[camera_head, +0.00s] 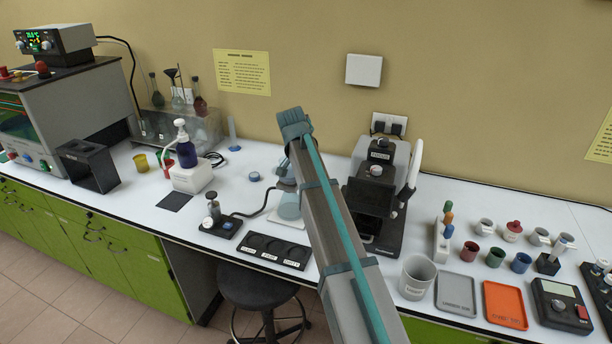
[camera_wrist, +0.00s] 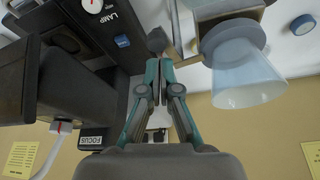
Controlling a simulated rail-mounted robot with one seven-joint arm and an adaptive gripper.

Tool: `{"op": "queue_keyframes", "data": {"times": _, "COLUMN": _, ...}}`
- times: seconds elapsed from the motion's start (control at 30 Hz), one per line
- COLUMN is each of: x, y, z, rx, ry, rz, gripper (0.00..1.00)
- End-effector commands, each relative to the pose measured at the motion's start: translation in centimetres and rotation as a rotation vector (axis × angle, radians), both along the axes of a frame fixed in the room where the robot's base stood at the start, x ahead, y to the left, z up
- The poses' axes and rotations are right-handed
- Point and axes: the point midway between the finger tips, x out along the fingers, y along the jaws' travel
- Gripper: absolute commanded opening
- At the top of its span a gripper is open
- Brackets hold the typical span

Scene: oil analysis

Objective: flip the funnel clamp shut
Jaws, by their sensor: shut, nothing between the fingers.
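A pale translucent funnel (camera_wrist: 248,75) with a grey collar is at the upper right of the wrist view, which is upside down. A metal bracket beside it runs to a dark knob (camera_wrist: 157,40), which looks like the clamp's lever; the clamp's state is unclear. My gripper (camera_wrist: 158,64) is shut and empty, its fingertips close to the knob; I cannot tell if they touch. In the head view a pale glass flask (camera_head: 289,207) stands left of my arm, which partly hides the filter setup. My gripper is hidden there.
A black microscope (camera_head: 378,190) stands close right of my arm; it also fills the left of the wrist view (camera_wrist: 70,90). A black tray (camera_head: 273,251) and a small gauge stand (camera_head: 216,218) lie left. Cups and trays crowd the right counter.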

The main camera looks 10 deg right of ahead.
Motion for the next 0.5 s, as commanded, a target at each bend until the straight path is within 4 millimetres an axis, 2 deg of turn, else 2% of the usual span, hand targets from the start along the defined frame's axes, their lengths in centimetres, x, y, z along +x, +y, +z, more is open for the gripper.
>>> {"op": "queue_keyframes", "data": {"times": 0.5, "x": 0.49, "y": -0.39, "z": 0.01, "rx": 0.0, "ry": 0.0, "rz": 0.001, "gripper": 0.0}}
